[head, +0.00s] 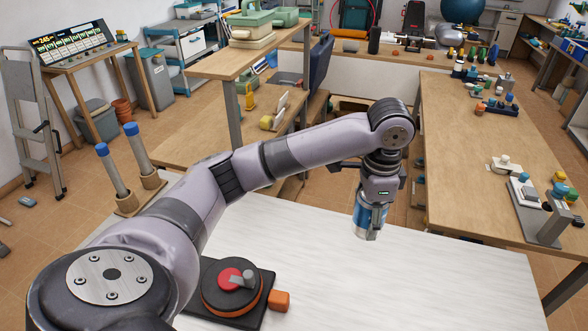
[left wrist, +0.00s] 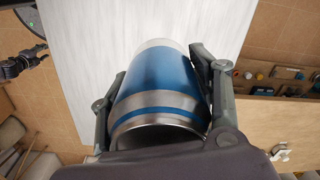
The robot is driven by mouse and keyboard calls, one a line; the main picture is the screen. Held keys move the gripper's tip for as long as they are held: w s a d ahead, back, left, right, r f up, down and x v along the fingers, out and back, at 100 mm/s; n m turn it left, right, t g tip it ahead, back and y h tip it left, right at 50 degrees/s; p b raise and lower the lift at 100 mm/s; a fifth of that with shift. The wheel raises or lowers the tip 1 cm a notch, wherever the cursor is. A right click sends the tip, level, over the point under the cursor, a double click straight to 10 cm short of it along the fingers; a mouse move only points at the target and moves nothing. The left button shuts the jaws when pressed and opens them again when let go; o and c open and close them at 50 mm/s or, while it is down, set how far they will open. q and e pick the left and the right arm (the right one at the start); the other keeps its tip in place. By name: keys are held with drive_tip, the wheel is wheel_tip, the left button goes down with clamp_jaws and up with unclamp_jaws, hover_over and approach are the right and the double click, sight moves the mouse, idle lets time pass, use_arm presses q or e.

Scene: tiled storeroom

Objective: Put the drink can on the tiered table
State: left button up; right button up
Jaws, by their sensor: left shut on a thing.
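The drink can (head: 370,215) is blue and silver. My left gripper (head: 376,196) is shut on it, over the far part of the white tabletop. The can (left wrist: 160,85) fills the middle of the left wrist view between the two fingers. A wooden table with a raised upper board, which looks like the tiered table (head: 185,128), stands beyond the white table to the left. A dark gripper shape, apparently my right gripper (left wrist: 22,64), shows at the left wrist view's left edge. Its jaw state is unclear.
The white tabletop (head: 400,285) is mostly clear. A red-and-black rotary device (head: 232,285) sits near my left arm. Green cases (head: 250,25) stand on the upper board. A long wooden bench (head: 455,150) with small parts runs along the right.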

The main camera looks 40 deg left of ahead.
use_arm(q)
drive_tip(key=shift+w+a+m+b, duration=1.45)
drive_tip(key=shift+w+a+m, duration=1.2)
drive_tip(key=shift+w+m, duration=1.7)
drive_tip(key=shift+m, duration=0.25)
drive_tip(key=f, duration=1.3)
drive_tip(key=f+p, duration=0.1)
drive_tip(key=f, duration=0.6)
drive_tip(key=shift+s+f, duration=0.1)
drive_tip(key=shift+s, duration=0.15)
drive_tip(key=shift+f, duration=0.1)
drive_tip(key=o, duration=1.5)
drive_tip(key=shift+s, duration=0.1)
wheel_tip(320, 180, up, 12)
drive_tip(key=shift+r+b, duration=0.1)
drive_tip(key=shift+b, duration=0.4)
